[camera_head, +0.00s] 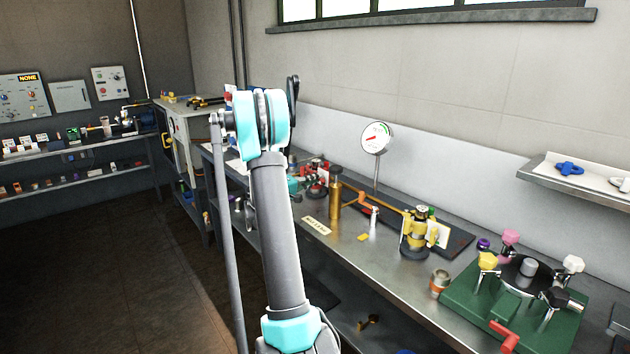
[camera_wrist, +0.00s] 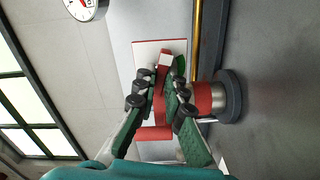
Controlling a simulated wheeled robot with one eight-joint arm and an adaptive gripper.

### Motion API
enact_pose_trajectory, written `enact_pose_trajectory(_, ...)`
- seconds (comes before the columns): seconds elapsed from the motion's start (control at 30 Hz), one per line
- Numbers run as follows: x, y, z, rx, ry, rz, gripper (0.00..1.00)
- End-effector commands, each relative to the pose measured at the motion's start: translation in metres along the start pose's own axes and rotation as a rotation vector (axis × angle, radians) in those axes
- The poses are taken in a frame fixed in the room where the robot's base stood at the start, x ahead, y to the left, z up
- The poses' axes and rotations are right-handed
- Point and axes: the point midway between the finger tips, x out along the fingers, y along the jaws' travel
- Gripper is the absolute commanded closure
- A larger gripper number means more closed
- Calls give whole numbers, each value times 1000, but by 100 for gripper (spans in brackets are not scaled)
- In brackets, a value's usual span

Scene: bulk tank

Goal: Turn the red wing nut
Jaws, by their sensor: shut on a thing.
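The red wing nut (camera_wrist: 159,108) is in the middle of the wrist view, beside a red and silver fitting (camera_wrist: 204,97) on a dark round base. My gripper (camera_wrist: 160,88) has one finger on each side of the wing nut and is shut on it. One red end shows beyond the fingertips and another between the fingers. The fingers hide part of the wing nut. In the head view a red fitting (camera_head: 316,178) stands on the bench just right of my arm, which hides much of the gripper there.
A brass cylinder (camera_head: 335,199), a yellow valve (camera_head: 416,235) and a green base with coloured knobs (camera_head: 460,312) stand to the right. A wall shelf (camera_head: 580,180) juts out at the far right.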

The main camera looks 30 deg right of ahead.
Motion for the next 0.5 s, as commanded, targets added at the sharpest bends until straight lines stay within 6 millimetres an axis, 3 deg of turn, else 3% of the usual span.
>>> enact_pose_trajectory(0.5, 0, -2, 0, -257, 2, -1, 100)
